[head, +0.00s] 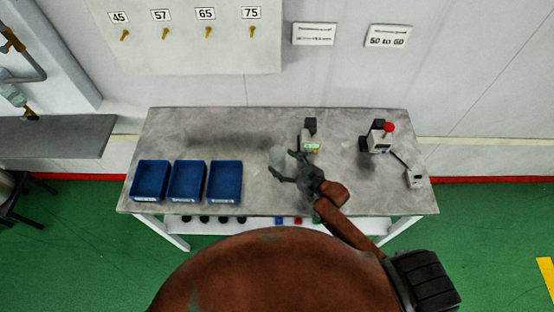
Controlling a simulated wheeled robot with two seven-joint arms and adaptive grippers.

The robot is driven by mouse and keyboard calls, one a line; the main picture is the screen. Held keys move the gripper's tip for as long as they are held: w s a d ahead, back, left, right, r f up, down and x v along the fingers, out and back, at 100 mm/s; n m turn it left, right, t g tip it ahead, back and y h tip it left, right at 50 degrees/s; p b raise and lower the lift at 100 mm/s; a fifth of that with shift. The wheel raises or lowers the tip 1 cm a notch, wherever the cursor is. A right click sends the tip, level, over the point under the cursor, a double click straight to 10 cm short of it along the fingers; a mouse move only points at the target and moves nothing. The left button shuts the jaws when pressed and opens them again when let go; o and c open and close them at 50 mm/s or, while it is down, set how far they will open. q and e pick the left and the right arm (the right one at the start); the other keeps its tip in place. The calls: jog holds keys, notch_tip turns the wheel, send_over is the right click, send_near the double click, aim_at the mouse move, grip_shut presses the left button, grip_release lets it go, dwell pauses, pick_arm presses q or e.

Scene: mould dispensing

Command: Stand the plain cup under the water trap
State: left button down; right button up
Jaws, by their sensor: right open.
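A pale translucent cup (278,153) stands on the grey table, left of the table's middle device. My right gripper (283,167) is at the cup with its fingers apart. One finger is at the cup's lower left and the other at its right; I cannot tell whether they touch it. A fitting with a clear bowl and brass end, which looks like the water trap (13,96), hangs on the pipework at the far left, above a dark grey shelf (60,148). My left gripper is not in view.
Three blue bins (150,181) stand on the table's left part. A small device (310,140) stands just right of the cup. A device with a red button (382,138) and a small box (413,179) are farther right. The table's back left is clear.

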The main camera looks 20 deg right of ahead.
aim_at(272, 155)
jog(key=x, duration=0.3)
jog(key=shift+d+f, duration=0.1)
jog(key=shift+d, duration=0.1)
jog(key=shift+w+a+f, duration=0.15)
jog(key=shift+w+a, duration=0.1)
jog(key=shift+w, duration=0.1)
jog(key=c, duration=1.2)
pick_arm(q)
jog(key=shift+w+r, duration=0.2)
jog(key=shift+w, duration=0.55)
pick_arm(e)
jog(key=shift+c, duration=0.2)
